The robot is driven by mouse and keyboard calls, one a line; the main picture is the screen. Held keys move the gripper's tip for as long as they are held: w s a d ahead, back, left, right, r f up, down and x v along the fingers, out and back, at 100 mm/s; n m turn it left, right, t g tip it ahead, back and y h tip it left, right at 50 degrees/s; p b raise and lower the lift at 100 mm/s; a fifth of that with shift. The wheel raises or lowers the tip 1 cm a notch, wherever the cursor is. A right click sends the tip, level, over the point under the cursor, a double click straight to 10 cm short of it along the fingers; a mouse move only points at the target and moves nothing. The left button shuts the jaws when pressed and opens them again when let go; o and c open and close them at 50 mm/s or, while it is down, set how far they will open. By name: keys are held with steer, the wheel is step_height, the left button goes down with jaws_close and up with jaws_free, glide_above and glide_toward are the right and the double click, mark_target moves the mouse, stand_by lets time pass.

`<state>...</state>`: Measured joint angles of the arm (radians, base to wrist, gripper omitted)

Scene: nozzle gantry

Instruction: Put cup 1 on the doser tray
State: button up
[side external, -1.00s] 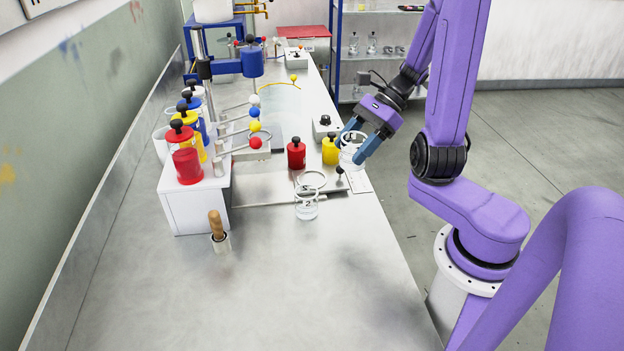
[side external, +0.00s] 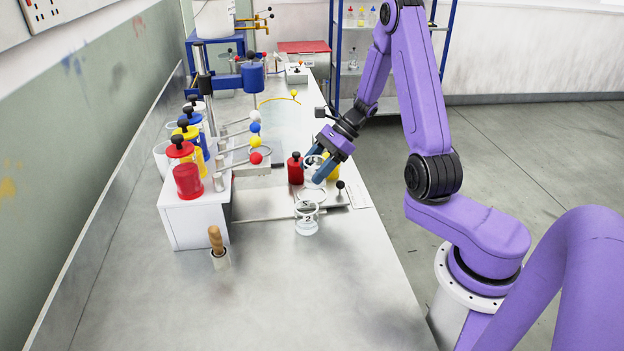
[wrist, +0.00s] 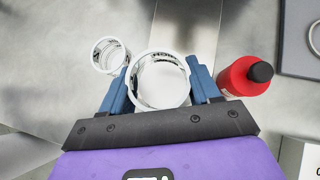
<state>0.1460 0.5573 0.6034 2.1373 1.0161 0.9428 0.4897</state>
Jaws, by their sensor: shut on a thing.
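My gripper (side external: 318,170) is shut around a clear cup with a white rim (wrist: 160,80); its label is not readable, but another cup bears a 2, so I take the held one for cup 1. Cup 2 (side external: 307,226) stands on the bench nearer the side camera. A flat grey tray (side external: 264,157) lies below the coloured ball-ended nozzles, left of my gripper; it seems to be the doser tray.
The red bottle (side external: 295,170) stands close left of the held cup; it also shows in the wrist view (wrist: 245,76). A yellow bottle (side external: 333,172) is partly hidden behind my gripper. The near bench is mostly clear.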

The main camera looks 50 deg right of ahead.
steer(key=shift+w+d+f, duration=0.1)
steer(key=shift+w+f, duration=0.45)
steer(key=shift+f, duration=1.7)
steer(key=shift+f, duration=0.1)
steer(key=o, duration=1.2)
